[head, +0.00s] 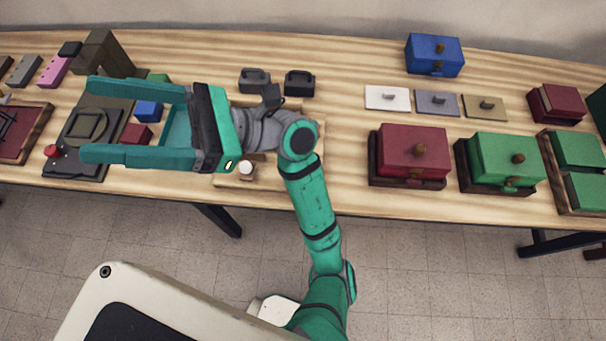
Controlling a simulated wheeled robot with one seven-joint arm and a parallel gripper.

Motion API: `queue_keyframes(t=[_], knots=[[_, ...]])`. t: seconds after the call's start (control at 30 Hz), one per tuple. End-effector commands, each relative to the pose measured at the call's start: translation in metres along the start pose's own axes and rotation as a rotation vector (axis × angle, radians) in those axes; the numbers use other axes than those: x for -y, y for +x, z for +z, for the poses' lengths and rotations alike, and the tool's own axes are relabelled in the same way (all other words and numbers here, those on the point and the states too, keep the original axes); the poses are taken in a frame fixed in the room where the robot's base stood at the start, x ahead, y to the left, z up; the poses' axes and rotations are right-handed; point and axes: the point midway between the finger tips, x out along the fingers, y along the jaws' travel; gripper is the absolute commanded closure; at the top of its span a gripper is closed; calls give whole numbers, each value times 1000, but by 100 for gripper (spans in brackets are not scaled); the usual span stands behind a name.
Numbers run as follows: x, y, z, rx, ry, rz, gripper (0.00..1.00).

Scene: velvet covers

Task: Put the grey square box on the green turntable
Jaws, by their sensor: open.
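My gripper (92,120) is open, its teal fingers spread and pointing left above the left part of the table. Nothing is clearly held between them. A dark grey handled block (254,78) stands at the back, right of the gripper, and a flat grey piece with a knob (437,103) lies right of centre. I cannot tell whether either is the grey square box. I cannot make out a green turntable; a small green object (158,77) shows behind the upper finger. My gripper and arm hide part of the table.
A dark machine with a red button (52,151) stands at left. A blue block (148,111) and a red block (136,134) show between the fingers. Red (413,152), green (505,158) and blue (434,55) knobbed boxes stand at right.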

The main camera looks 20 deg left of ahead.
Motion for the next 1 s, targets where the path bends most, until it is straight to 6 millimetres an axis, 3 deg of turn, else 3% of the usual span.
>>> queue_keyframes(t=[0.13, 0.27, 0.47, 0.6, 0.73, 0.87, 1.0], knots=[[5, 5, -38, -252, -105, 27, 25], [12, -4, -72, -471, -187, 51, 25], [27, -44, -121, -815, -289, 95, 25], [38, -87, -147, -1061, -340, 132, 25], [47, -138, -161, -1291, -370, 170, 25], [53, -196, -164, -1522, -380, 212, 25], [56, -261, -152, -1763, -366, 262, 25]])
